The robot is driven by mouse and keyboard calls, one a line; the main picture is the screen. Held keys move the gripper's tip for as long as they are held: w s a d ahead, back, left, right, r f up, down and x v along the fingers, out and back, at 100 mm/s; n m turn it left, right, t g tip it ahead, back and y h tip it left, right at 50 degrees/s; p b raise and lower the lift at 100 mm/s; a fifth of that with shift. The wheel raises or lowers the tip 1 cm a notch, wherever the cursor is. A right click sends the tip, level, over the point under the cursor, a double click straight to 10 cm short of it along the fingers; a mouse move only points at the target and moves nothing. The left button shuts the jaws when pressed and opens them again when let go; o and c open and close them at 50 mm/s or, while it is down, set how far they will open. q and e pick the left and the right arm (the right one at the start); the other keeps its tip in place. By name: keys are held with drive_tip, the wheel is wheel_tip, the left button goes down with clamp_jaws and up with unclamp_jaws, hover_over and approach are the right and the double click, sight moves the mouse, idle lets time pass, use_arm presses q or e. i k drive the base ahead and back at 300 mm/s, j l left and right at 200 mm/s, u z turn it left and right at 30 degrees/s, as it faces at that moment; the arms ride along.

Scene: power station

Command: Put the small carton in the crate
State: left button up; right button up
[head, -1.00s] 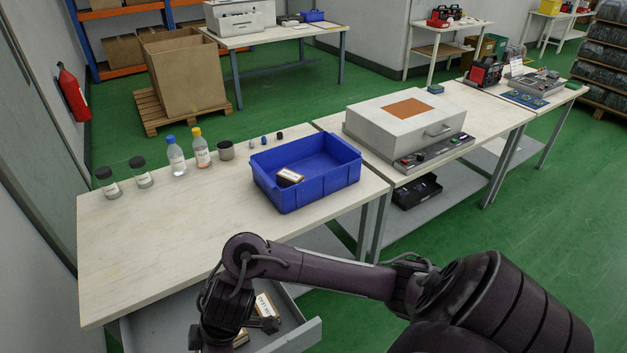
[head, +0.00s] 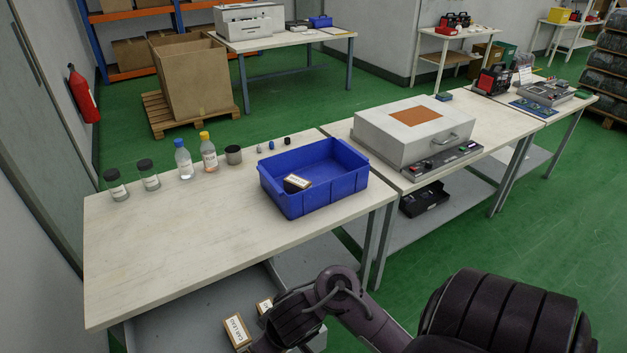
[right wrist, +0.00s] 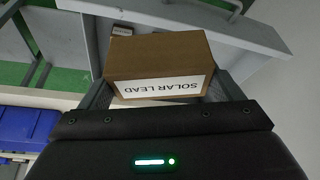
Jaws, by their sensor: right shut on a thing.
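My right gripper (right wrist: 158,92) is shut on a brown carton (right wrist: 158,58) with a white label reading "SOLAR LEAD", upside down in the right wrist view. In the head view this seems to be the carton (head: 237,332) at the tip of my right gripper, low beside the table's front. Another carton (head: 264,305) lies close by, partly hidden by my gripper. The blue crate (head: 318,195) stands on the near table, with one labelled carton (head: 297,182) inside at its left. My left gripper is out of view.
The near table (head: 180,255) has clear space left of the crate. Two dark-lidded jars (head: 115,187), two bottles (head: 184,162) and a grey cup (head: 233,155) line its back. A grey case (head: 413,130) stands right of the crate. A grey shelf (head: 220,290) is under the table.

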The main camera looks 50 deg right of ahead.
sight(314, 174)
drive_tip(key=i+l, duration=0.1)
drive_tip(key=l, duration=1.05)
drive_tip(key=i+l, duration=0.15)
drive_tip(key=l, duration=0.4)
drive_tip(key=i+l, duration=0.1)
drive_tip(key=l, duration=0.5)
drive_tip(key=i+l, duration=0.1)
drive_tip(key=l, duration=1.05)
drive_tip(key=i, duration=0.05)
